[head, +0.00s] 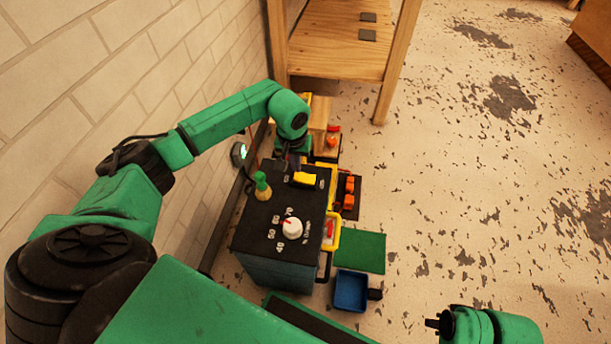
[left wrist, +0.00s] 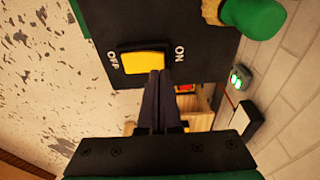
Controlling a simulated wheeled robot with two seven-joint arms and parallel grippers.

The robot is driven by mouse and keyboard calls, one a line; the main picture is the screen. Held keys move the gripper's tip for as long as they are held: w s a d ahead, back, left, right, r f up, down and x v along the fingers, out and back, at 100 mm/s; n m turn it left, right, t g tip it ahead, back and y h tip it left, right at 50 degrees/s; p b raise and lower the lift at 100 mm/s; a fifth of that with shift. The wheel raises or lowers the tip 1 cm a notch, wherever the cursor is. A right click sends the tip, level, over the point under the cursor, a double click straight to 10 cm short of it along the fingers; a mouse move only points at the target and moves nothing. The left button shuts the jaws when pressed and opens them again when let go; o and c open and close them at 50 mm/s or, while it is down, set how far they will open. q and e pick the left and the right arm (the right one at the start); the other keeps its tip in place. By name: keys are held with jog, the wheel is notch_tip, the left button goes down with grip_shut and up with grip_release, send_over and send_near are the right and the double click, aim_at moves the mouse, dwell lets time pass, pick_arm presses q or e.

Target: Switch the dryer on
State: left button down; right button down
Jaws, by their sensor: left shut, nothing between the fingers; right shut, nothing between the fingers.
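The dryer (head: 262,225) is a dark box with a black top, standing by the wall. On its top is a yellow rocker switch (head: 305,179). In the left wrist view the yellow switch (left wrist: 143,63) lies between the printed words OFF on the left and ON on the right. My left gripper (left wrist: 161,74) is shut and empty, its dark fingertips at the switch's lower edge, nearer ON; I cannot tell whether they touch. In the head view the left gripper (head: 291,161) is partly hidden by my arm. My right gripper (head: 434,323) is shut, low on the right, away from the dryer.
A white knob (head: 292,228) with numbers around it and a green-topped bottle-like object (head: 262,186) are on the dryer's top. A blue bin (head: 351,291) and a green mat (head: 360,250) lie to its right. A wooden shelf (head: 340,40) stands behind. The floor to the right is open.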

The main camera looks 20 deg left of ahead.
aim_at(297, 175)
dwell(0.6)
pick_arm(q)
jog(key=shift+f+b, duration=0.95)
jog(key=shift+f, duration=0.2)
jog(key=shift+r, duration=0.1)
notch_tip(297, 175, up, 7)
jog(key=p, duration=0.5)
dwell(0.4)
